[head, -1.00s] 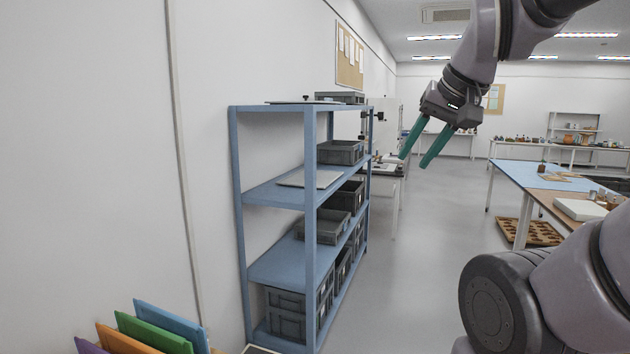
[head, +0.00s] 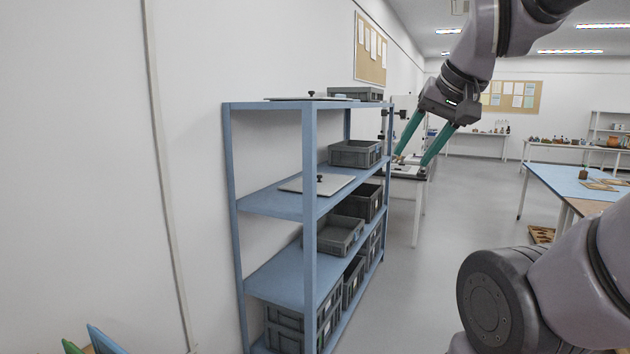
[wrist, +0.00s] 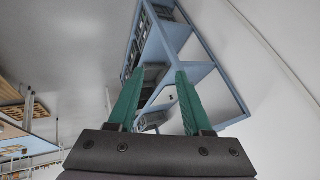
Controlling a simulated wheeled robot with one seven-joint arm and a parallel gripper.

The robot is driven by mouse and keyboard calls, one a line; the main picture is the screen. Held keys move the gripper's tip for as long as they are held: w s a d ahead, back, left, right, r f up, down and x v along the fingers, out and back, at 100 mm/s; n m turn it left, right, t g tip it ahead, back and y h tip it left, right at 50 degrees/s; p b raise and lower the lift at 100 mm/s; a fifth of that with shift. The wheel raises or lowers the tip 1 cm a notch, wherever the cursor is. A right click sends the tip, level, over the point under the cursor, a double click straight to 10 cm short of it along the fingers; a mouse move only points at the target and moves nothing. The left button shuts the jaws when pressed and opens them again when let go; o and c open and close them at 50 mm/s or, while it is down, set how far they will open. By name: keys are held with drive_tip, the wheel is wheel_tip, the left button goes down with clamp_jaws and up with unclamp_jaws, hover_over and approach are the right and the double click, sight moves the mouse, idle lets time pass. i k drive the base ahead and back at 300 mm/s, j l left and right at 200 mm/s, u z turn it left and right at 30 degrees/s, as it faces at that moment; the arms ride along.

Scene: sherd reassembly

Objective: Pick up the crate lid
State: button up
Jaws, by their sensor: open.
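A flat light-grey crate lid (head: 330,186) with a dark knob lies on the middle shelf of the blue shelf unit (head: 309,240). A second flat lid (head: 290,99) with a dark knob lies on the top shelf; I cannot tell which of the two the task means. My gripper (head: 411,159) has two green fingers, spread apart with nothing between them. It hangs in the air to the right of the shelf unit.
Grey crates stand on the shelves, one (head: 355,153) behind the middle-shelf lid and one (head: 334,236) on the shelf below. A wall runs along the left. Coloured panels (head: 103,341) stand at the lower left. A blue-topped table (head: 575,185) is at right. Floor between is clear.

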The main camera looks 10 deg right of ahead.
sight(328, 184)
drive_tip(key=i+l+u, duration=0.1)
drive_tip(key=i+l, duration=0.2)
drive_tip(key=i+l+u, duration=0.1)
drive_tip(key=i+l, duration=0.15)
drive_tip(key=l, duration=0.15)
drive_tip(key=i+l, duration=0.25)
drive_tip(key=l, duration=0.15)
drive_tip(key=i+l+u, duration=0.25)
drive_tip(key=i+l, duration=0.2)
drive_tip(key=l, duration=0.35)
drive_tip(key=i+l+u, duration=0.1)
drive_tip(key=l, duration=0.3)
drive_tip(key=i+l+u, duration=0.1)
drive_tip(key=i+l, duration=0.5)
drive_tip(key=l, duration=0.2)
drive_tip(key=i+l+u, duration=0.15)
drive_tip(key=i+l, duration=0.15)
drive_tip(key=l, duration=0.15)
drive_tip(key=i, duration=0.2)
